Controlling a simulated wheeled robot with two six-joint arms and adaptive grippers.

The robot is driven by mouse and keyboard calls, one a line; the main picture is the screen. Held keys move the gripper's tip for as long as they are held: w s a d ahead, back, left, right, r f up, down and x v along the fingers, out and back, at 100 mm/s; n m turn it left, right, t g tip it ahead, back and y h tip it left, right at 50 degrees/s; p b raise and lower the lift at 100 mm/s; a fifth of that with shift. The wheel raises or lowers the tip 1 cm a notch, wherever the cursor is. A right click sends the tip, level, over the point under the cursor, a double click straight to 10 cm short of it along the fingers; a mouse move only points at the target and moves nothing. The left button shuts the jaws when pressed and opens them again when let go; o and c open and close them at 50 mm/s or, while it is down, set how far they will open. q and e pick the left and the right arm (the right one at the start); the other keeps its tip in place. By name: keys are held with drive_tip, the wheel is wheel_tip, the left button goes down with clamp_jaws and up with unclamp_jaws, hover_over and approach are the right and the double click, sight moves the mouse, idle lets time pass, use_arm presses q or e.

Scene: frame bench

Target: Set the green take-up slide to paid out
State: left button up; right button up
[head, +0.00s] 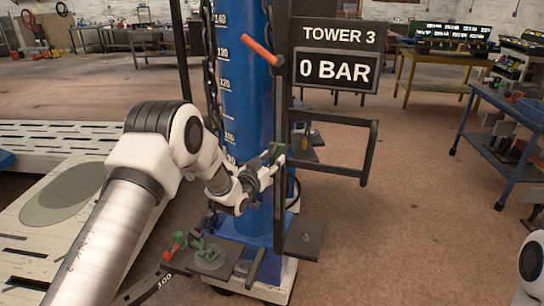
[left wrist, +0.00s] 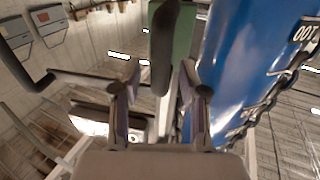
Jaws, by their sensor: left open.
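The green take-up slide (head: 277,149) sits on the dark upright rail beside the blue tower (head: 240,90); only a small part of it shows in the head view. In the left wrist view a green plate (left wrist: 183,45) stands behind a dark rounded handle (left wrist: 164,50). My left gripper (head: 274,166) is at the slide, with its jaws open. In the left wrist view its fingertips (left wrist: 160,85) lie on both sides of the handle's lower end; I cannot tell whether they touch it. My right gripper is not in view.
A sign (head: 338,55) reads "TOWER 3" and "0 BAR". An orange lever (head: 260,49) juts out above, and a black frame (head: 370,150) stands out to the right. A chain (head: 212,70) hangs left of the tower. Red and green fittings (head: 205,250) sit at the base.

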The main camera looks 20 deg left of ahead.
use_arm(q)
drive_tip(key=shift+w, duration=0.1)
clamp_jaws()
drive_tip(key=shift+r, duration=0.1)
